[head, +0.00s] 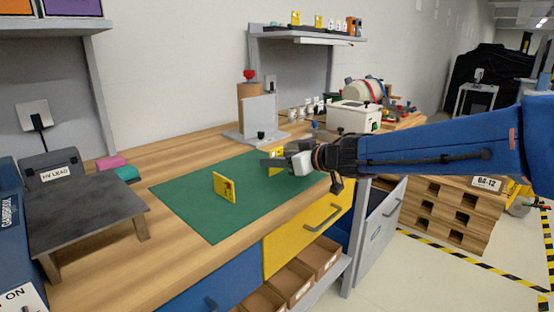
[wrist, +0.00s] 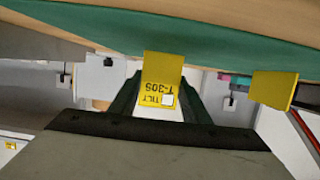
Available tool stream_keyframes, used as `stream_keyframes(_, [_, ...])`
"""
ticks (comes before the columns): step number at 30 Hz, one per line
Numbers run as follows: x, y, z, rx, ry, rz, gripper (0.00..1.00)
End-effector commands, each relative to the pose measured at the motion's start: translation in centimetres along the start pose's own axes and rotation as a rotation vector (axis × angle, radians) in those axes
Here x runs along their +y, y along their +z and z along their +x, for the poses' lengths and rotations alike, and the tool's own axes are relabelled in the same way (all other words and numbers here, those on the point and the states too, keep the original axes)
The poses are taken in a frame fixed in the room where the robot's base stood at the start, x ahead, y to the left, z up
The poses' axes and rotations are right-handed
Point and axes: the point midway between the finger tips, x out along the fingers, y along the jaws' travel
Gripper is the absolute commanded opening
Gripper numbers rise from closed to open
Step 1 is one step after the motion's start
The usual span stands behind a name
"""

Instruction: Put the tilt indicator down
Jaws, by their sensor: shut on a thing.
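My gripper (head: 272,162) is shut on the tilt indicator (head: 277,154), a small yellow tag, above the right part of the green mat (head: 185,197). In the wrist view, the tilt indicator (wrist: 162,85) sits between the dark fingers, with "TILT T-305" printed upside down. A second yellow tag (head: 225,187) stands upright on the mat to the left, apart from my gripper; a yellow piece also shows at right in the wrist view (wrist: 273,90).
A grey stand with a red-topped post (head: 249,76) is behind the mat. A white box (head: 354,116) and small parts stand at the back right. A dark low table (head: 85,205) is at left. Most of the mat's surface is clear.

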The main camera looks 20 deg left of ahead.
Motion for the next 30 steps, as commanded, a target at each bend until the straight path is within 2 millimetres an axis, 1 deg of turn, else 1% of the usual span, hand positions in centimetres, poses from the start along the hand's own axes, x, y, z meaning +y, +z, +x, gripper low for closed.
stream_keyframes(1, [0.0, 0.2, 0.1, -0.001, 0.0, 0.0, 0.22])
stream_keyframes(2, [0.0, 0.1, 0.0, 0.0, 0.0, 0.0, 0.5])
stream_keyframes(3, [0.0, 0.1, 0.0, 0.0, 0.0, 0.0, 0.59])
stream_keyframes(4, [0.0, 0.1, 0.0, 0.0, 0.0, 0.0, 0.61])
stream_keyframes(14, [0.0, -0.1, 0.0, 0.0, 0.0, 0.0, 0.61])
stream_keyframes(17, [0.0, -0.2, -0.8, 0.001, 0.001, -0.001, 0.61])
stream_keyframes(20, [0.0, -0.2, -2.2, 0.001, 0.001, -0.001, 0.61])
stream_keyframes(30, [0.1, -0.2, -8.5, 0.001, 0.002, -0.001, 0.61])
